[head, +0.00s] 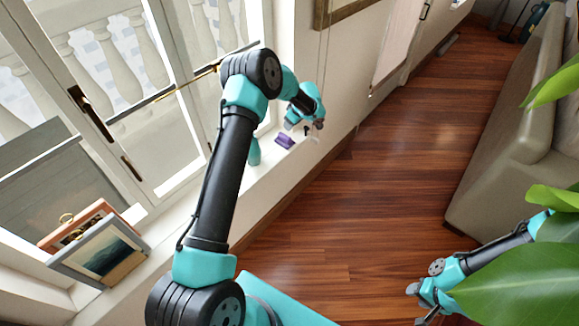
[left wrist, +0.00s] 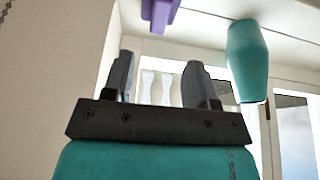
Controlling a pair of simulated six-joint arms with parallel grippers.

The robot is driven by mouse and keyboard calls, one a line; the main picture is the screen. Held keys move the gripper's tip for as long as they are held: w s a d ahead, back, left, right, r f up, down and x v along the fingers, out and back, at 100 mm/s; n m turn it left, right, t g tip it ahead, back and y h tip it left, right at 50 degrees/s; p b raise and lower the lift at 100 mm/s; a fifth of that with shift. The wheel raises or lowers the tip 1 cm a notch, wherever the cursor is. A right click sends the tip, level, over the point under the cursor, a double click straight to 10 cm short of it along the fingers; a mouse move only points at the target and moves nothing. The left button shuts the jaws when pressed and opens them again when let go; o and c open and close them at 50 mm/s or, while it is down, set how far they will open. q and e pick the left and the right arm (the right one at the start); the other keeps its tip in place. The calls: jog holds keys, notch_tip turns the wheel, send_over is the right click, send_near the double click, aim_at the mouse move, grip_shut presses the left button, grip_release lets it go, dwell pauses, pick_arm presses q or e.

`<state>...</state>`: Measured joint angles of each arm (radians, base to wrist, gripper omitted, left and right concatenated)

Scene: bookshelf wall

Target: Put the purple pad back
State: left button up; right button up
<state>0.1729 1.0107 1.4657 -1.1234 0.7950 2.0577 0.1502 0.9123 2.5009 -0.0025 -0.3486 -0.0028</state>
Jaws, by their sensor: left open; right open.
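The purple pad (head: 285,141) sits on the white window sill, just right of a teal vase (head: 254,151). In the left wrist view the purple pad (left wrist: 160,12) shows at the top edge, partly cut off, beyond my fingertips. My left gripper (head: 314,132) is at the sill close to the pad, to its upper right; in its wrist view my left gripper (left wrist: 160,80) has its fingers apart with nothing between them. My right gripper (head: 428,314) is low at the right, away from the sill, open; a leaf covers part of its arm.
The teal vase (left wrist: 248,60) stands near the pad in the left wrist view. Framed pictures (head: 100,250) lean at the left end of the sill (head: 225,190). A sofa (head: 520,150) and large green leaves (head: 525,285) are at the right. The wooden floor (head: 390,170) between is clear.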

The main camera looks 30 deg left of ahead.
pick_arm(q)
jog(key=s+d+f+m+g+h, duration=0.1)
jog(key=s+d+f+m+h, duration=0.3)
jog(key=s+d, duration=0.4)
jog(key=s+d+f+m+h, duration=0.35)
jog(key=s+d+f, duration=0.25)
jog(key=s, duration=0.3)
jog(key=s+d+m, duration=0.2)
jog(key=s+m, duration=0.1)
jog(key=s, duration=0.8)
jog(key=s+d+r+m+t, duration=0.1)
jog(key=s+d+m, duration=0.2)
jog(key=s, duration=0.8)
jog(key=shift+d+r+h, duration=0.15)
jog(key=shift+r+h, duration=0.1)
jog(key=shift+h, duration=0.1)
jog(key=shift+s, duration=0.1)
